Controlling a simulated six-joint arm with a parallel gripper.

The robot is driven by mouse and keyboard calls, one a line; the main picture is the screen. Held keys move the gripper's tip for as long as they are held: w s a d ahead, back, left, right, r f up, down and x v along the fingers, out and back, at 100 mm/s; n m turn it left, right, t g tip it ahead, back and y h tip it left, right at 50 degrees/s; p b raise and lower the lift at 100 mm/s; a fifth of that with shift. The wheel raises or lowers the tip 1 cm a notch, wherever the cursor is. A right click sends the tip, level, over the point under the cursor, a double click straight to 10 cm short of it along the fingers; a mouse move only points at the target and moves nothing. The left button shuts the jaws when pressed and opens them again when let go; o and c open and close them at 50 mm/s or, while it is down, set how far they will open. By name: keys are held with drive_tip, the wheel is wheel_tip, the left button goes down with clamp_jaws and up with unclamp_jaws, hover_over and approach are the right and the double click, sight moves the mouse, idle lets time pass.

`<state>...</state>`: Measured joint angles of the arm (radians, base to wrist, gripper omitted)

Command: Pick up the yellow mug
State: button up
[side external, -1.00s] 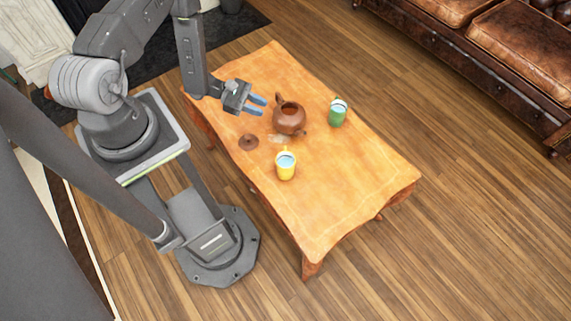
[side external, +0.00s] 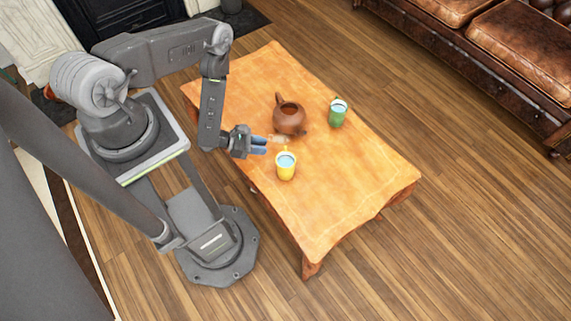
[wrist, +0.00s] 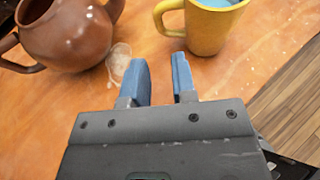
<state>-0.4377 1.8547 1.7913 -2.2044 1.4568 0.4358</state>
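The yellow mug (side external: 286,168) stands upright on the wooden table (side external: 330,215), with something light blue inside. In the wrist view the yellow mug (wrist: 211,28) is at the top, right of centre, with its handle toward the left. My gripper (side external: 265,145) is just behind and to the left of the mug in the side view. In the wrist view my gripper (wrist: 160,78) has its two blue fingers apart with nothing between them. The fingertips are close to the mug's near side and handle, and I see no grip on it.
A brown teapot (side external: 290,119) stands behind the mug; it also shows at upper left in the wrist view (wrist: 68,36). A green mug (side external: 337,114) stands farther right. A pale round patch (wrist: 119,62) lies beside the teapot. The table's front right is clear.

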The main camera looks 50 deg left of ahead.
sight(286, 161)
drive_tip(key=shift+x, duration=3.6)
drive_tip(key=shift+f, duration=0.1)
drive_tip(key=shift+c, duration=0.4)
clamp_jaws()
